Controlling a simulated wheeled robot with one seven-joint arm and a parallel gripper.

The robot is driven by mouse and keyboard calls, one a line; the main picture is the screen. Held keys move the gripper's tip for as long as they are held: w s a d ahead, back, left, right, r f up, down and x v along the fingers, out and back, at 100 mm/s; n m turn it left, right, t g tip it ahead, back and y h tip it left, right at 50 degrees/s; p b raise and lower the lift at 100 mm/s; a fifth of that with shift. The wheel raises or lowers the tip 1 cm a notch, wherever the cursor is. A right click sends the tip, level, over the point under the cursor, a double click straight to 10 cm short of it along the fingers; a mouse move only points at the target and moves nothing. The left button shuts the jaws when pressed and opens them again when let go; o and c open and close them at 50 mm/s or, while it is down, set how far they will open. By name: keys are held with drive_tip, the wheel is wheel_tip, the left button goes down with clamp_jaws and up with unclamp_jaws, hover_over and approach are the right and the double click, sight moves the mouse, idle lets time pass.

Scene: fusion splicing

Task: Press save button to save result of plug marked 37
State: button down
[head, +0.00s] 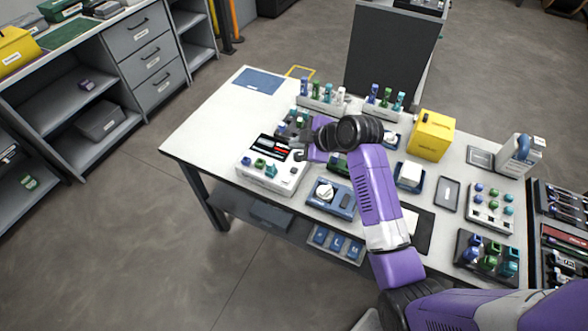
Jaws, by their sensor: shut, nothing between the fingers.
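A white device (262,181) with a dark panel and red and white displays (277,146) stands on the left part of the table. Blue, green and teal pieces (260,163) stand along its front edge; I cannot tell which part is the save button. My gripper (299,154) is at the device's right side, close to the displays; it is shut and holds nothing. I cannot tell whether it touches the device. Several coloured plugs (386,97) stand in racks at the back, but no number 37 can be read.
The white table (214,130) is bare at its left end, apart from a blue mat (259,82). A blue unit (331,198) sits right of the device. A yellow box (430,136) and plug trays (490,207) stand further right. A grey cabinet (393,60) stands behind.

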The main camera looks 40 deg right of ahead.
sight(296, 171)
drive_tip(key=shift+f+b, duration=3.4)
drive_tip(key=shift+f, duration=0.95)
drive_tip(key=shift+f, duration=0.1)
drive_tip(key=shift+f, duration=0.3)
drive_tip(key=shift+f+b, duration=0.5)
drive_tip(key=shift+b, duration=0.1)
drive_tip(key=shift+r+p, duration=0.8)
drive_tip(key=shift+r, duration=0.1)
drive_tip(key=shift+r+p, duration=2.1)
drive_tip(key=shift+r, duration=0.45)
